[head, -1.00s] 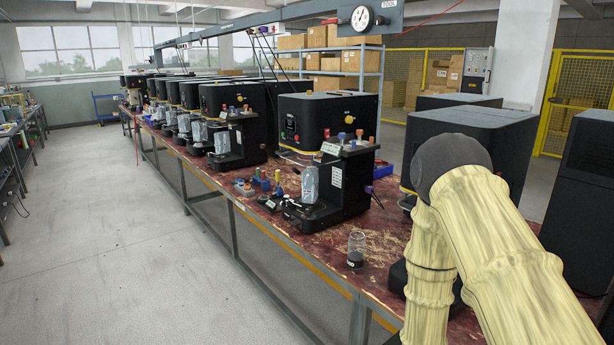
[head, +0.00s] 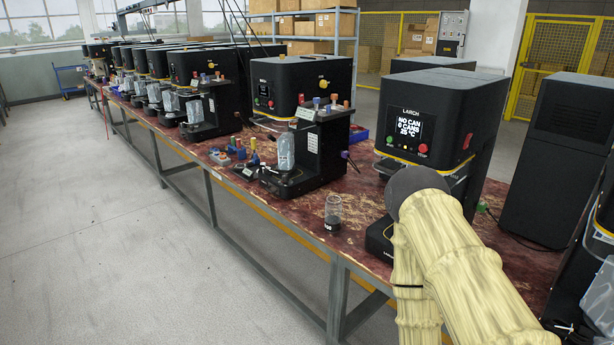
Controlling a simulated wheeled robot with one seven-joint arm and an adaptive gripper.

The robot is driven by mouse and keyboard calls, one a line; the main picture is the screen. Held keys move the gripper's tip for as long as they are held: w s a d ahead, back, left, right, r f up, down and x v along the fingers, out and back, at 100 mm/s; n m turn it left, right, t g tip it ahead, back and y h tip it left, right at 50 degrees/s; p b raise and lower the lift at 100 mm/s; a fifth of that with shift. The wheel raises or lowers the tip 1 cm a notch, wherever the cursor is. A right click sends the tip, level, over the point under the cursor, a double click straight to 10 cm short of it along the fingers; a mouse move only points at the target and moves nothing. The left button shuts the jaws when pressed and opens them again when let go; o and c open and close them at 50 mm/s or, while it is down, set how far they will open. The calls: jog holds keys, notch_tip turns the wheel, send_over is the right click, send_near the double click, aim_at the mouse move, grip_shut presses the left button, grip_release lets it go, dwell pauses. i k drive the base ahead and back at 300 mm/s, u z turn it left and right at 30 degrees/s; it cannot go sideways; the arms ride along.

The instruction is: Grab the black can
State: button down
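I cannot make out a black can for certain in the head view. A small clear container with a dark lower part (head: 333,216) stands upright near the front edge of the worn red bench (head: 290,222). It sits left of my arm, apart from it. My arm, in a pale yellow cover with a dark joint cap, fills the lower right. My gripper is out of view, so its state does not show. The arm hides part of the bench and of the nearest machine's base.
A black machine (head: 425,125) marked LARCH, its screen reading NO CAN, stands behind my arm. A black unit holding a clear bottle (head: 286,152) stands further left, with small coloured pieces (head: 255,158) beside it. More black machines line the bench. The left floor (head: 110,240) is clear.

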aim_at(333, 215)
jog(key=u, duration=0.1)
jog(key=i, duration=1.35)
jog(key=u, duration=0.4)
